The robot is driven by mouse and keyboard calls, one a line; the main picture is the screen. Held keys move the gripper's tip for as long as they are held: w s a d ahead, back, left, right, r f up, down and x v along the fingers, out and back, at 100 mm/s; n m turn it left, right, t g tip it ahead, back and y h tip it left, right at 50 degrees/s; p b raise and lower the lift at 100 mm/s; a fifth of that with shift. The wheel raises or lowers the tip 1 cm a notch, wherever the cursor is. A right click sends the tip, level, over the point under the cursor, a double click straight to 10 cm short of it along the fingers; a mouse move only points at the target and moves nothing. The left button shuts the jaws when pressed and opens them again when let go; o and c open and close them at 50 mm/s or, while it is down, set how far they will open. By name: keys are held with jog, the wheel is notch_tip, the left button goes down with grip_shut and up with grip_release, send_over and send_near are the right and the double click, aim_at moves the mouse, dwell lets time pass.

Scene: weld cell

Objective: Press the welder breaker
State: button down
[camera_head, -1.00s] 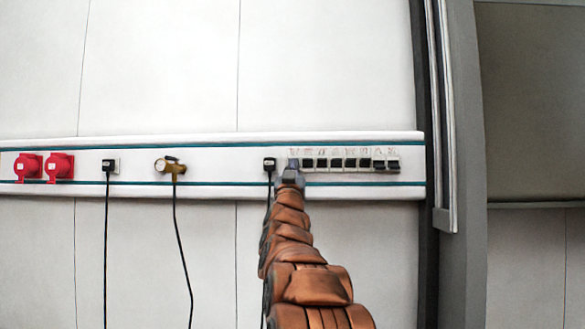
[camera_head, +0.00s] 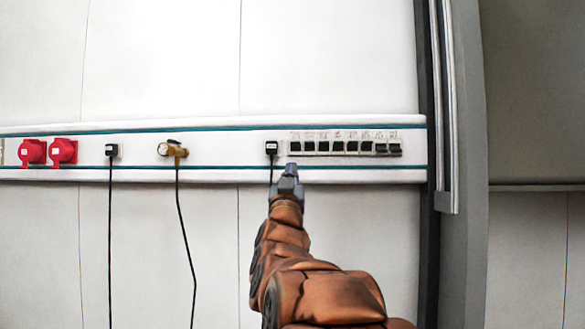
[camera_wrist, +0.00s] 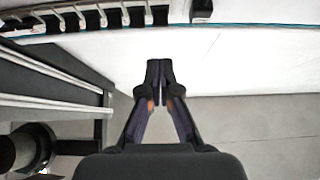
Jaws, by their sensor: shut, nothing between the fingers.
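A row of black breaker switches (camera_head: 338,147) sits at the right end of the white wall rail, with small labels above that are too small to read. I cannot tell which one is the welder breaker. My gripper (camera_head: 290,167) is shut and empty, its tips just below the leftmost switch (camera_head: 295,147) in the head view, apart from it in the picture. In the wrist view my closed fingers (camera_wrist: 159,72) point toward the rail, and the breaker row (camera_wrist: 95,16) runs along the top left.
A black plug (camera_head: 271,148) with a hanging cable is just left of the row. Further left are a brass fitting (camera_head: 173,150), another black plug (camera_head: 112,150) and red sockets (camera_head: 63,151). A dark post (camera_head: 428,230) stands to the right.

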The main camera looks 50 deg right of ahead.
jog(key=shift+v, duration=1.3)
jog(key=shift+r, duration=0.15)
